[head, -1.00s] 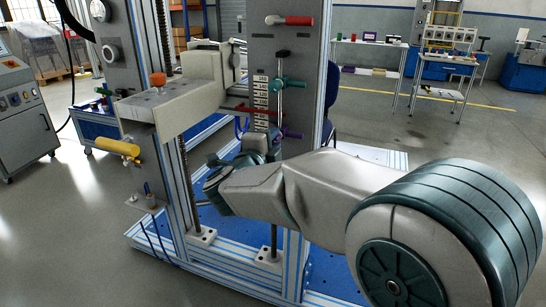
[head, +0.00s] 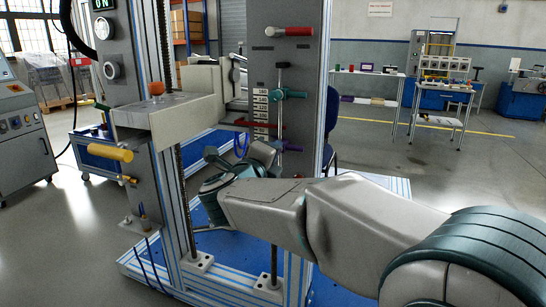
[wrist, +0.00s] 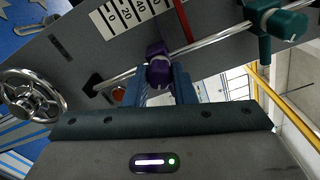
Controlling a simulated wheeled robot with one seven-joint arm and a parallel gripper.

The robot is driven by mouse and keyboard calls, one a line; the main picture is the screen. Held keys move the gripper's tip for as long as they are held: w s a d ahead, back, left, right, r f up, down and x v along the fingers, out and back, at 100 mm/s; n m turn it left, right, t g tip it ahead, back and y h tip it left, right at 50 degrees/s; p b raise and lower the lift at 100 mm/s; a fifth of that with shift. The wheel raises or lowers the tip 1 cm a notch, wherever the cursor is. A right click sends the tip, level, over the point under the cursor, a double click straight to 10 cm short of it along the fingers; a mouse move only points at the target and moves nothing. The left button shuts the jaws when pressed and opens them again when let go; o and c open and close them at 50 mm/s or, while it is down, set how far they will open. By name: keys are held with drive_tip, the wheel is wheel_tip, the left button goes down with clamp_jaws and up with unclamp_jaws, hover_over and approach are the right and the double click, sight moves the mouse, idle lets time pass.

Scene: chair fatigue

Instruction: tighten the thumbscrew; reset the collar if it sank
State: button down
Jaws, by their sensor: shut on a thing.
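A purple collar (wrist: 157,52) sits around a thin steel rod, with its purple thumbscrew (wrist: 159,74) pointing toward me in the wrist view. My gripper (wrist: 160,84) is shut on the thumbscrew, one blue finger on each side. In the head view the purple part (head: 289,146) shows small at the lower rod, and my wrist partly hides the gripper. A teal clamp (head: 290,94) is higher on the rod; it also shows at the wrist view's upper right (wrist: 277,22). A white scale plate (wrist: 130,12) and a red bar (head: 262,124) are close by.
The grey upright panel (head: 285,55) stands right behind the rod. A red handle (head: 292,31) is near its top. A pale block with an orange knob (head: 156,88) and a yellow cylinder (head: 110,152) stand to the left. A metal handwheel (wrist: 32,93) shows in the wrist view.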

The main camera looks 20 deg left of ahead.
drive_tip(key=c, duration=1.2)
unclamp_jaws()
drive_tip(key=shift+s, duration=0.15)
drive_tip(key=s+a+p, duration=0.1)
drive_tip(key=s+p, duration=0.2)
drive_tip(key=s, duration=1)
drive_tip(key=shift+s, duration=0.3)
